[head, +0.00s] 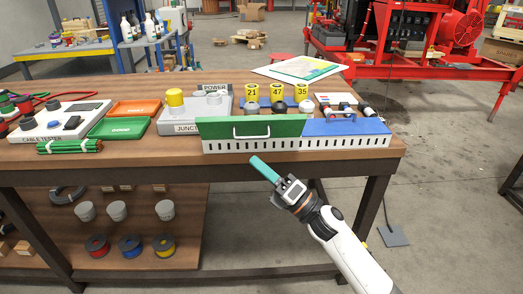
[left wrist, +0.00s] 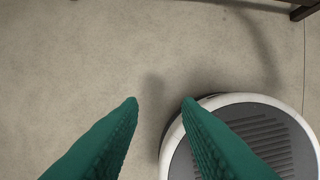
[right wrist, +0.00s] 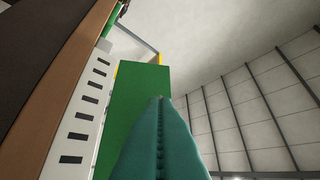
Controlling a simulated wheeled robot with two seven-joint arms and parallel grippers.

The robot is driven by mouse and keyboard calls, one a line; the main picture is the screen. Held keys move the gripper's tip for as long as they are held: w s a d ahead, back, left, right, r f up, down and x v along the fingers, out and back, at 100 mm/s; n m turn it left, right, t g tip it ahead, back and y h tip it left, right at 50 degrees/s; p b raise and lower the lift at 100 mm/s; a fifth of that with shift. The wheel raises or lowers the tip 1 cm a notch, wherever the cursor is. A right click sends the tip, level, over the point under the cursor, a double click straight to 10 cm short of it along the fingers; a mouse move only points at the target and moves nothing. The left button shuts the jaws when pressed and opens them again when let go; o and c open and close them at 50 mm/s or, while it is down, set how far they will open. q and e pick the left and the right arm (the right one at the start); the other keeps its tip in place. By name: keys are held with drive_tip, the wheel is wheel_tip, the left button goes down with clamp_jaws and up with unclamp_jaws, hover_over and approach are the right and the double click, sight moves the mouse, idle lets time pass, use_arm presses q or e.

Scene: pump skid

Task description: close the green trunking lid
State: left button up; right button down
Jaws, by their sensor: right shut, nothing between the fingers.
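The green trunking lid (head: 222,130) stands tilted up on the left part of the white slotted trunking (head: 345,141) at the table's front edge. Its grey handle (head: 251,132) is on the face towards me. In the right wrist view the green lid (right wrist: 139,85) rises beyond the slotted wall (right wrist: 82,118). My right gripper (head: 257,162) is shut and empty, just in front of and below the trunking. Its fingertips (right wrist: 158,98) overlap the lid in the right wrist view; I cannot tell if they touch. My left gripper (left wrist: 160,101) is open and empty above the floor.
A blue lid (head: 320,128) lies flat on the trunking's right part. Behind are a grey junction box (head: 187,128), yellow number tags (head: 277,92) and a paper sheet (head: 312,70). A green tray (head: 120,127) is to the left. The space before the table is free.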

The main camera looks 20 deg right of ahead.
use_arm(q)
drive_tip(key=shift+f, duration=0.6)
use_arm(e)
drive_tip(key=shift+w+d+r, duration=0.25)
drive_tip(key=shift+w+r, duration=0.35)
drive_tip(key=shift+w+d+r, duration=0.2)
drive_tip(key=shift+w+r, duration=0.35)
drive_tip(key=shift+w, duration=0.05)
use_arm(q)
drive_tip(key=shift+w, duration=0.15)
